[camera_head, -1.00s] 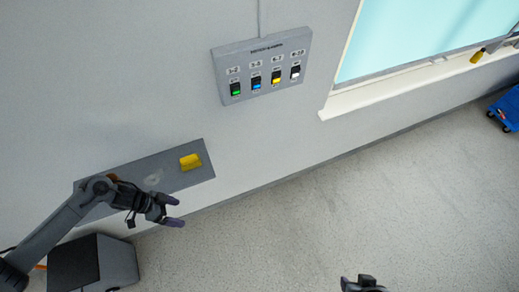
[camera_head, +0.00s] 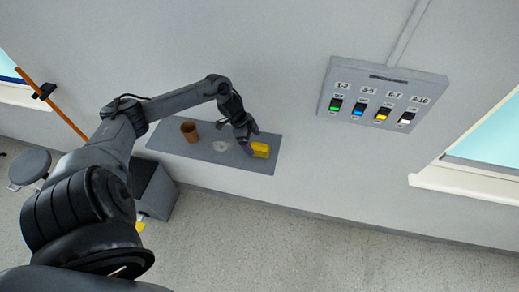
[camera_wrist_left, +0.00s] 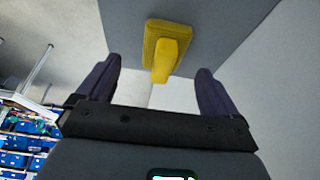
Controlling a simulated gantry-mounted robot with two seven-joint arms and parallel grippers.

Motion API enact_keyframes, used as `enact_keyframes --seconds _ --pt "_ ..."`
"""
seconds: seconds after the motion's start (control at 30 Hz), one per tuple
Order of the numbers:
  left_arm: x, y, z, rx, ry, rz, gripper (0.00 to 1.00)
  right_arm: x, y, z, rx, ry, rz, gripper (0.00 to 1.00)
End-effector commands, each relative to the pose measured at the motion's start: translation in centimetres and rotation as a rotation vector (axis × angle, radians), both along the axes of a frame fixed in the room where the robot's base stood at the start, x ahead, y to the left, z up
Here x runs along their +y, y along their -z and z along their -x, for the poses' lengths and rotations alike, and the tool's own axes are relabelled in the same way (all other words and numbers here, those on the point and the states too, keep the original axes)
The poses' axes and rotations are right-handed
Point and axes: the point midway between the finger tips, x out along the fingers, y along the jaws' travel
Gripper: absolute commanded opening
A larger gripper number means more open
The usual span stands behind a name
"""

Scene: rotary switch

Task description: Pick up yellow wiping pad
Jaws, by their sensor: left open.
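The yellow wiping pad (camera_head: 261,150) lies on the grey wall shelf (camera_head: 205,150), near its right end. My left gripper (camera_head: 250,140) is at the pad's left side in the head view, with its fingers pointing towards it. In the left wrist view the yellow pad (camera_wrist_left: 166,48) shows beyond and between the two spread purple fingertips of my left gripper (camera_wrist_left: 157,78). The gripper is open and nothing is held in it. My right gripper is not in view.
A brown cup (camera_head: 189,131) and a pale, clear-looking item (camera_head: 221,146) stand on the shelf left of the pad. A switch panel (camera_head: 383,97) is on the wall at the upper right. A dark box (camera_head: 157,190) and a stool (camera_head: 30,166) are below and left. The floor at right is clear.

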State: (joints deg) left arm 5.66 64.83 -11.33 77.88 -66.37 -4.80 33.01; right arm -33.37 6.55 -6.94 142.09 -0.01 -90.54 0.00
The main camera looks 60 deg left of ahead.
Motion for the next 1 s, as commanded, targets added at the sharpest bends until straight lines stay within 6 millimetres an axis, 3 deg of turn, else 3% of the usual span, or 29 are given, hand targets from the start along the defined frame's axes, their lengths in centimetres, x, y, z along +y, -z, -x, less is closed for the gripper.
enact_keyframes --seconds 0.5,0.77,0.8,1.0 --pt "-1.4 4.3 -2.2 0.0 0.001 0.0 0.94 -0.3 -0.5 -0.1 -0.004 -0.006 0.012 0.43" --pt "-1.4 4.6 -2.3 0.0 0.001 -0.002 0.94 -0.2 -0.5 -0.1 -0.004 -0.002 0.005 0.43" --pt "-1.4 4.6 -2.3 0.0 0.001 -0.002 0.92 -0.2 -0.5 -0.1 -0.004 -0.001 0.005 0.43" --pt "-1.4 4.6 -2.3 0.0 0.001 -0.002 0.61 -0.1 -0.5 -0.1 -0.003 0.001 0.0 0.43"
